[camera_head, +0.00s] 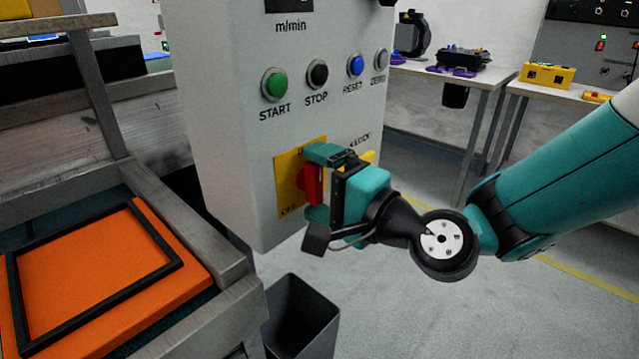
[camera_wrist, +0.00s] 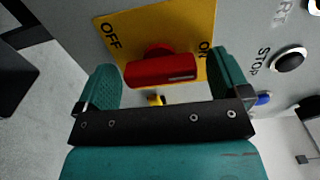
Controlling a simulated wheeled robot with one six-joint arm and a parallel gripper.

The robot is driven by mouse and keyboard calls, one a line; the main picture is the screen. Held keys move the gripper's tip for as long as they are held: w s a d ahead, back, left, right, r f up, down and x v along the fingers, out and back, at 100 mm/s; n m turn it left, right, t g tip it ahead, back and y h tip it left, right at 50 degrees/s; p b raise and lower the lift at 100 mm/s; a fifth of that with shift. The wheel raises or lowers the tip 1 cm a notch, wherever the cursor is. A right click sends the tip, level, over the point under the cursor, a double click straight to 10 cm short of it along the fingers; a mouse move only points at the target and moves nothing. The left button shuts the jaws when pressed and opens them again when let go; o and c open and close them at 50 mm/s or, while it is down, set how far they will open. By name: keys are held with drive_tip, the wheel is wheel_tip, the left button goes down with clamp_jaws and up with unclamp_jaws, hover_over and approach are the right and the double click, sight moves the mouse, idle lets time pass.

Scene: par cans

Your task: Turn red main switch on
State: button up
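The red main switch (camera_head: 313,184) is a red handle on a yellow plate (camera_head: 287,187) low on the front of a grey control box. In the wrist view the handle (camera_wrist: 160,70) lies crosswise on the yellow plate (camera_wrist: 140,28), with OFF printed at the left and ON at the right. My gripper (camera_head: 320,184) is at the switch, one finger above the handle and one below. In the wrist view my gripper (camera_wrist: 165,84) has its fingers apart, with the handle between them. A narrow gap shows at the right finger; contact at the left is unclear.
The control box (camera_head: 225,130) has a green START button (camera_head: 274,84), a black STOP button (camera_head: 318,73) and a blue RESET button (camera_head: 355,66) above the switch. A dark bin (camera_head: 305,325) stands below. An orange panel (camera_head: 100,275) in a metal frame is at the left.

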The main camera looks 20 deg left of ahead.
idle(0.4)
drive_tip(key=b+v, duration=1.3)
drive_tip(key=v, duration=0.4)
drive_tip(key=shift+d, duration=0.2)
drive_tip(key=shift+s+f, duration=0.1)
drive_tip(key=s+d+f+n+g+h, duration=0.7)
drive_tip(key=s+d+f+n+h, duration=0.1)
drive_tip(key=d+f+n+h, duration=0.45)
wheel_tip(320, 180, up, 33)
drive_tip(key=p, duration=3.3)
drive_tip(key=shift+s+d+m+p, duration=0.35)
